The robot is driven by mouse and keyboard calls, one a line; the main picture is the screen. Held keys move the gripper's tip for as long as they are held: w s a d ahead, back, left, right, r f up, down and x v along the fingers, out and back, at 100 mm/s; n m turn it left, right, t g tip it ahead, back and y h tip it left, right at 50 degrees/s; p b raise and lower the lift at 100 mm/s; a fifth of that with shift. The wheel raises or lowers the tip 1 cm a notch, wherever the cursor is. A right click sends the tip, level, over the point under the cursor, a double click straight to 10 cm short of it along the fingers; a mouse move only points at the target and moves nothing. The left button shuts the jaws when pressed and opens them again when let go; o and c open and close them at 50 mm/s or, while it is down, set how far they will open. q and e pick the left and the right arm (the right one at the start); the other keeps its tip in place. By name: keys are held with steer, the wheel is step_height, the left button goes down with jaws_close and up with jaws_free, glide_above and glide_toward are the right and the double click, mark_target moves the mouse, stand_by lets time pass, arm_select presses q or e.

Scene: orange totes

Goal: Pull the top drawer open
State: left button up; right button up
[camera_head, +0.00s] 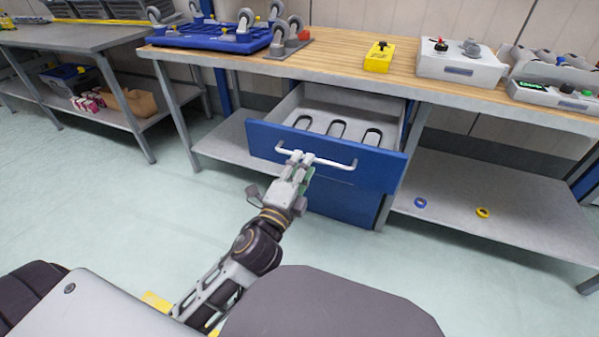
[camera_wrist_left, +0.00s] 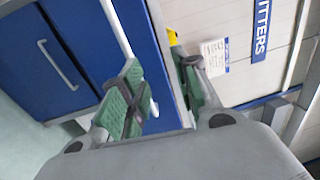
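The top drawer (camera_head: 325,155) has a blue front and stands pulled out from under the wooden bench top. Its pale inside shows several dark U-shaped items. A white bar handle (camera_head: 340,163) runs across the front. My left gripper (camera_head: 300,158) is at the left part of this handle, its fingertips overlapping the bar. In the left wrist view, the green-padded fingers (camera_wrist_left: 160,95) stand apart, with the blue front between and beyond them. The handle passes behind one finger there; whether it touches is unclear. My right gripper is not in view.
A blue drawer or door (camera_head: 345,207) sits below the open drawer. The bench (camera_head: 345,62) bears a blue caster dolly (camera_head: 215,38), a yellow box (camera_head: 379,57) and a control box (camera_head: 460,65). Two rings lie on the lower right shelf (camera_head: 480,190). Floor in front is clear.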

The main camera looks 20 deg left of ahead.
arm_select(q)
steer(key=shift+s+f, duration=0.1)
steer(key=shift+s, duration=0.45)
stand_by(0.4)
